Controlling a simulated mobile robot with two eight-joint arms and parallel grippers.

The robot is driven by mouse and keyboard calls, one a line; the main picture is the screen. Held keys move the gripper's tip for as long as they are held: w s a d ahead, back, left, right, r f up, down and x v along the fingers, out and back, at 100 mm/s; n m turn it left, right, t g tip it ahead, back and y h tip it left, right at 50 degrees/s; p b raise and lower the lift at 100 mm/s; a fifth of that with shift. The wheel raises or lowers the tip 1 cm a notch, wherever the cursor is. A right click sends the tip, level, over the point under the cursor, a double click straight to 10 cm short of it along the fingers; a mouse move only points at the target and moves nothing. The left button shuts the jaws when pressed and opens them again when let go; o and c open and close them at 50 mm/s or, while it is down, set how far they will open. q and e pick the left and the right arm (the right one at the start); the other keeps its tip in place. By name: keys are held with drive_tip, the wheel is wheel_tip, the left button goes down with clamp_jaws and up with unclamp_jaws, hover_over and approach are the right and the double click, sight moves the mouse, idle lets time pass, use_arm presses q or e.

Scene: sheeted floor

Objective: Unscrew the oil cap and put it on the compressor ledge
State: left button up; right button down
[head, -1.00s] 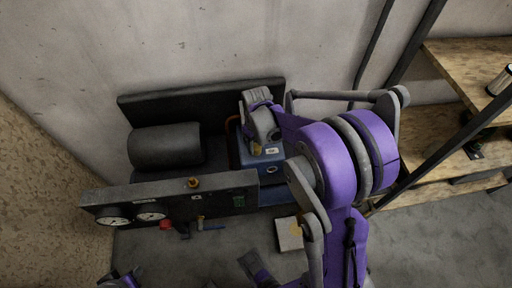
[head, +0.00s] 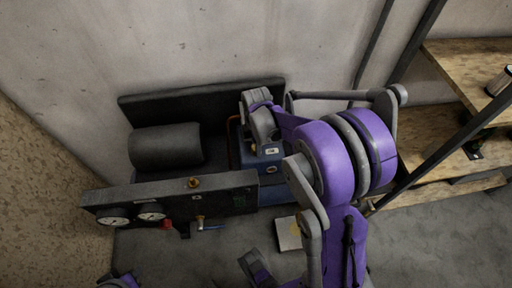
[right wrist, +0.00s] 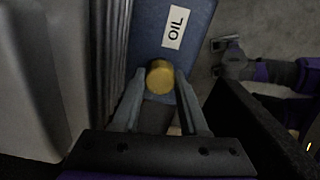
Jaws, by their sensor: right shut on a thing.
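The oil cap (right wrist: 160,77) is a round, yellow-gold piece in the right wrist view, beside the blue housing with its white OIL label (right wrist: 176,27). My right gripper (right wrist: 160,85) has a finger on each side of the cap and is shut on it. I cannot tell whether the cap is seated or loose. In the head view my right gripper (head: 263,138) is over the compressor's blue housing (head: 271,171), and its fingers and arm hide the cap. A grey and purple part, probably my left gripper (head: 258,267), is low in the head view; its jaws are unclear.
The compressor's dark front panel (head: 165,197) carries gauges (head: 151,216), a brass fitting (head: 193,182) and a red knob (head: 168,224). A dark cylinder (head: 166,145) lies behind it. A small pale box (head: 288,233) is on the floor. Wooden shelves (head: 440,150) stand right.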

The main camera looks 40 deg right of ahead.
drive_tip(key=n, duration=0.6)
drive_tip(key=shift+c, duration=1.8)
unclamp_jaws()
drive_tip(key=shift+c, duration=0.8)
drive_tip(key=m, duration=0.9)
drive_tip(key=shift+m+b, duration=0.3)
drive_tip(key=shift+b, duration=0.05)
drive_tip(key=m, duration=0.4)
drive_tip(key=shift+m, duration=0.3)
drive_tip(key=m+b, duration=0.1)
drive_tip(key=m, duration=0.4)
